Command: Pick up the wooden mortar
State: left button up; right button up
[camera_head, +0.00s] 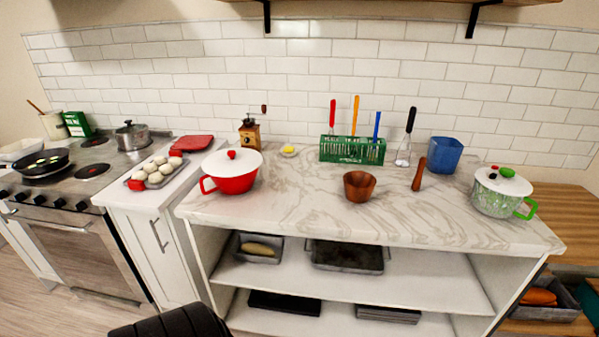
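The wooden mortar (359,187) is a brown bowl standing upright on the marble countertop (300,212), near the middle of the counter. A wooden pestle (419,175) stands upright to its right, apart from it. Neither of my grippers can be made out in the head view. A black ribbed part (172,324) shows at the bottom edge left of centre, probably mine, and no fingertips show on it.
A red pot (234,180) with a white lid stands left of the mortar. Behind are a green utensil rack (352,150) and a blue container (444,155). The counter in front of the mortar is clear. Open shelves lie below.

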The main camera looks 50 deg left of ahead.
aim_at(358, 188)
jog(key=u, duration=1.15)
jog(key=i+l, duration=0.15)
jog(key=l, duration=0.25)
jog(key=i+l+u, duration=0.1)
jog(key=l, duration=0.3)
jog(key=i+l, duration=0.15)
jog(key=l, duration=0.3)
